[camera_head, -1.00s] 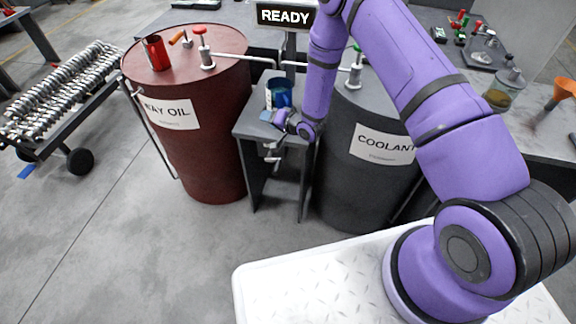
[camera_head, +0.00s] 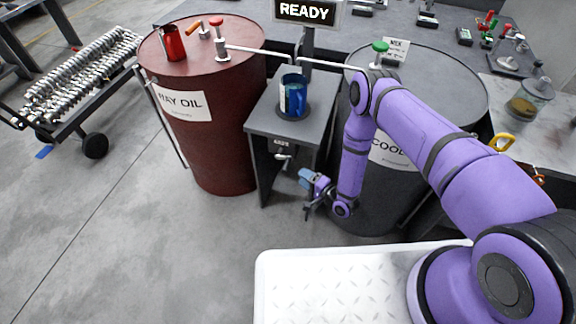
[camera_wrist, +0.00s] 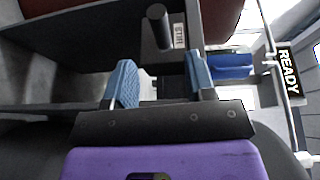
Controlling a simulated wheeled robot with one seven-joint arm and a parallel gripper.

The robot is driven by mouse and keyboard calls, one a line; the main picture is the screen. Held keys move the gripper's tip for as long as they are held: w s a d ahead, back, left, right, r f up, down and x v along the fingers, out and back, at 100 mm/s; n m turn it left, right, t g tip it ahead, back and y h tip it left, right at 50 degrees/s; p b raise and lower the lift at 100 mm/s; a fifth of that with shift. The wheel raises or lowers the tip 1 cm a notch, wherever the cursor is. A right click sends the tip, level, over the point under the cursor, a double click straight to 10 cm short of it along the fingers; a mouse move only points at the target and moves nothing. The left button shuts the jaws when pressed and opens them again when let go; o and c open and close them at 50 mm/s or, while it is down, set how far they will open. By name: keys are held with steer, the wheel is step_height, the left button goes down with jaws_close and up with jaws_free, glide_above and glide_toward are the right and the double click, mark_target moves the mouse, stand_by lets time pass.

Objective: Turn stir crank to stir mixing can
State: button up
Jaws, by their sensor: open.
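The mixing can (camera_head: 292,97) is blue and stands upright on a small dark stand (camera_head: 262,126) between the two barrels. It also shows at the right of the wrist view (camera_wrist: 230,66). The stir crank (camera_head: 284,157) is a small metal crank on the stand's front face below the can. In the wrist view a dark cylindrical crank handle (camera_wrist: 160,27) points toward me beside a small label. My gripper (camera_head: 306,192) is open and empty, low in front of the stand and below the crank. Its blue fingertips (camera_wrist: 161,78) are apart, with the handle beyond the gap, not between them.
A red WAY OIL barrel (camera_head: 215,88) stands left of the stand and a dark COOLANT barrel (camera_head: 440,85) right of it, behind my arm. A READY sign (camera_head: 305,11) rises behind the can. A cart of metal parts (camera_head: 90,80) is at left. Floor in front is clear.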

mark_target(288, 167)
steer(key=x, duration=0.9)
steer(key=shift+w+a, duration=0.15)
steer(key=shift+a, duration=0.1)
steer(key=shift+c, duration=0.5)
steer(key=c, duration=0.8)
steer(key=shift+r+h, duration=0.2)
steer(key=shift+h, duration=0.1)
steer(key=g+h, duration=0.1)
steer(key=r+n+g+h, duration=0.1)
steer(key=shift+w+a+r+h, duration=0.2)
steer(key=shift+a+r+h, duration=0.05)
steer(key=shift+a+h, duration=0.15)
steer(key=shift+w+a+r+n+g+h, duration=0.3)
steer(key=shift+a+n+g+h, duration=0.55)
steer(key=shift+h, duration=1.5)
steer(key=shift+w+a+r+n+g+h, duration=0.1)
steer(key=shift+w+a+n+g+h, duration=0.3)
steer(key=shift+a+g+h, duration=1.35)
steer(key=shift+w+a+r+n+g+h, duration=0.25)
steer(key=shift+n+g+h, duration=0.45)
steer(key=shift+h, duration=2.2)
